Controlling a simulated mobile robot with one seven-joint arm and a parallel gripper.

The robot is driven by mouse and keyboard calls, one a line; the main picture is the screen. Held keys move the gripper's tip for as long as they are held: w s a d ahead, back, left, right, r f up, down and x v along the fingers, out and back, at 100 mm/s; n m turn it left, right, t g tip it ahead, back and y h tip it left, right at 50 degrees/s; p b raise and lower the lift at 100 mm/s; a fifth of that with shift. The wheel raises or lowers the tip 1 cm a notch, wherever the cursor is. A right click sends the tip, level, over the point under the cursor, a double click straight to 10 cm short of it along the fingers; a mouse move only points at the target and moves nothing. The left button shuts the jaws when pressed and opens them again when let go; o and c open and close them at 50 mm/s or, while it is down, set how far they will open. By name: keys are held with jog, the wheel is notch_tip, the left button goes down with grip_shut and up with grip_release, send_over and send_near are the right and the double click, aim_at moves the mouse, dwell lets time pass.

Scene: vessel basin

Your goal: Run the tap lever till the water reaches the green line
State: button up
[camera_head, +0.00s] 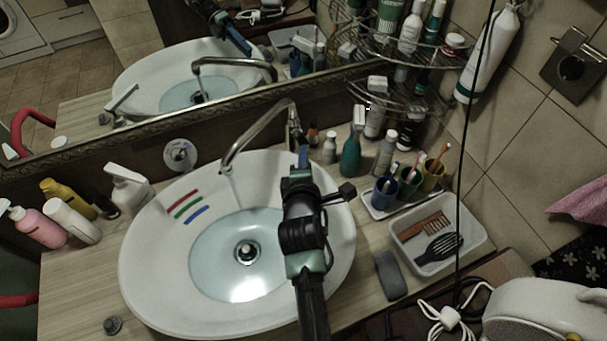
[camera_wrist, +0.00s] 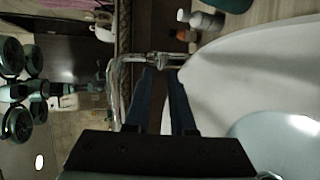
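The white oval basin (camera_head: 140,262) holds pale blue water (camera_head: 215,268). A red line (camera_head: 182,197), a green line (camera_head: 187,207) and a blue line (camera_head: 196,215) mark its left inner wall. The water's edge lies a little below the blue line. The metal tap (camera_head: 252,129) arches over the basin; a faint stream seems to fall from its spout. My gripper (camera_head: 303,152) is over the basin's back right rim, pointing at the tap's base. In the wrist view, its blue fingers (camera_wrist: 161,72) are apart, with the tap's lever area (camera_wrist: 166,60) just beyond the tips; contact is unclear.
Several bottles stand behind and right of the basin, with a cup tray (camera_head: 378,212) and a white brush tray (camera_head: 478,250). A mirror (camera_head: 100,90) and wire shelf (camera_head: 400,45) bound the back. A dark cord hangs at right.

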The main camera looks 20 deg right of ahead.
jog(key=v, duration=0.7)
jog(key=shift+s+b, duration=0.25)
jog(key=shift+b, duration=0.1)
jog(key=shift+r, duration=0.1)
dwell(6.8)
